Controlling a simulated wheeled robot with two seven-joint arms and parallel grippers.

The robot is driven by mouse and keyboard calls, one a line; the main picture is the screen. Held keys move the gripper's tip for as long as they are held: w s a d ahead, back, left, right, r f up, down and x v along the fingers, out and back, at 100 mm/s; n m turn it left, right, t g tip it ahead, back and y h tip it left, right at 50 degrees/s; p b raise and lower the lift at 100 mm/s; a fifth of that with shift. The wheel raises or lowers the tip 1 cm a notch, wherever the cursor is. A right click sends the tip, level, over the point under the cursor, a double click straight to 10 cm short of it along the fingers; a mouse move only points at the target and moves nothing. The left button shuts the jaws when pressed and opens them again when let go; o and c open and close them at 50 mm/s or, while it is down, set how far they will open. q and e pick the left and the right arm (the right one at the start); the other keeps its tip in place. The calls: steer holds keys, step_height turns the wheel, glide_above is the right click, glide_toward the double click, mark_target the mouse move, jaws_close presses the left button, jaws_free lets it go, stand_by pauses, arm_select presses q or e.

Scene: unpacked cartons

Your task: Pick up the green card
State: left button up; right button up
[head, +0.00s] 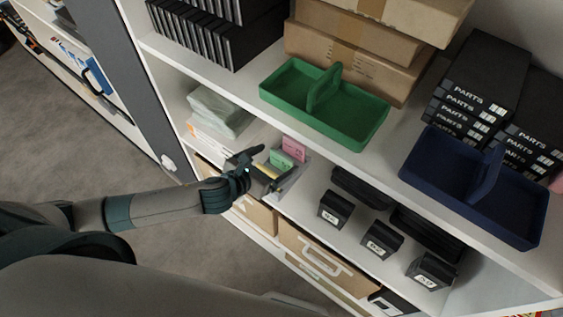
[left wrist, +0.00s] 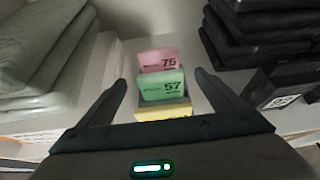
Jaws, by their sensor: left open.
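The green card (left wrist: 162,86), marked 57, stands upright in a small grey holder between a pink card (left wrist: 158,60) marked 75 behind it and a yellow card (left wrist: 163,112) in front. In the head view the green card (head: 281,160) shows on the lower shelf, with the pink card (head: 293,149) beside it. My left gripper (left wrist: 161,84) is open, with one finger on each side of the green card in the picture; I see no contact. In the head view my left gripper (head: 262,166) reaches in at the holder. My right gripper is not in view.
Folded grey-green cloths (head: 216,112) lie left of the holder. Small black boxes (head: 336,208) stand to its right. The upper shelf above carries a green caddy (head: 300,97) and a blue caddy (head: 465,190). Cardboard cartons (head: 318,258) sit below.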

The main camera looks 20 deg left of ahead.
mark_target(280, 158)
arm_select(q)
steer(key=shift+f+p+x, duration=0.2)
steer(key=shift+p+x, duration=0.4)
steer(key=shift+x, duration=1.85)
steer(key=shift+s+a, duration=0.1)
steer(key=shift+s, duration=0.05)
steer(key=c, duration=1.1)
